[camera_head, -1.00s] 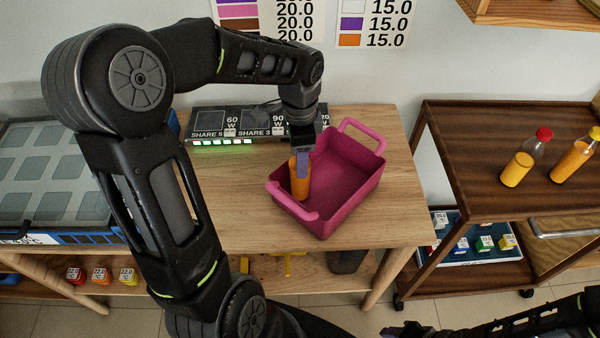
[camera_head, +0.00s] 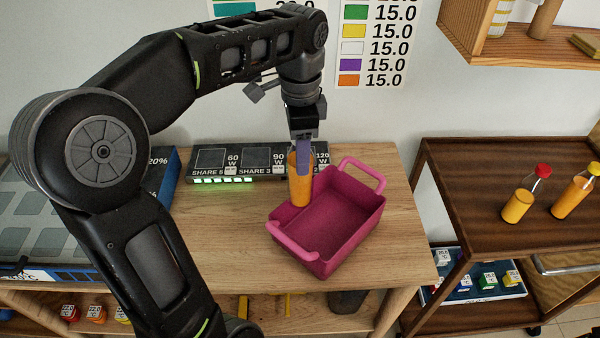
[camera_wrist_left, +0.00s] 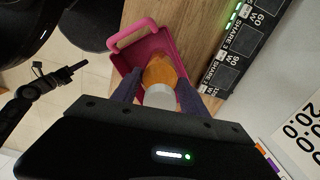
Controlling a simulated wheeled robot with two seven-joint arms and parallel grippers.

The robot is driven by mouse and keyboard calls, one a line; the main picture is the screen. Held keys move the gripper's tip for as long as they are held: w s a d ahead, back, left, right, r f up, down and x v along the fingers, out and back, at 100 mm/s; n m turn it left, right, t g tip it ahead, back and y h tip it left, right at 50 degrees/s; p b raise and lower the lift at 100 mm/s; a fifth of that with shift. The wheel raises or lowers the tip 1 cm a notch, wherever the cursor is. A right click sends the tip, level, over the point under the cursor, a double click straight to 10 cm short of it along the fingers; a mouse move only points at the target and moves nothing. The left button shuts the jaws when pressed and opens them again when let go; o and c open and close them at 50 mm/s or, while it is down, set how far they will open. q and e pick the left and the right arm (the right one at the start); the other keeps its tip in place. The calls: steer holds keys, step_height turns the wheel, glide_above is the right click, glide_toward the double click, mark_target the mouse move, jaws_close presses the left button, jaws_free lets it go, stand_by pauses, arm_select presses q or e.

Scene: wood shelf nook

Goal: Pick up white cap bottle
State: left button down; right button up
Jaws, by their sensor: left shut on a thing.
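My left gripper (camera_head: 303,150) is shut on an orange bottle (camera_head: 300,188). It holds the bottle upright, at the back left edge of the pink basket (camera_head: 376,215). The head view hides the bottle's top behind the fingers. In the left wrist view, the bottle's white cap (camera_wrist_left: 159,96) shows between the two purple fingers, with the orange body (camera_wrist_left: 160,72) beyond it. My right gripper (camera_wrist_left: 66,73) shows small at the left of the left wrist view; its jaw state is unclear.
A dark wooden cart (camera_head: 465,185) at the right bears a red-capped bottle (camera_head: 519,204) and another orange bottle (camera_head: 572,198). A dark charger panel (camera_head: 215,163) with green lights stands behind the basket. The wooden tabletop (camera_head: 225,225) is bare left of the basket.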

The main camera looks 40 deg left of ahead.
arm_select(q)
step_height(320, 180, up, 4)
steer(key=p, duration=0.3)
steer(key=shift+r, duration=0.2)
stand_by(0.4)
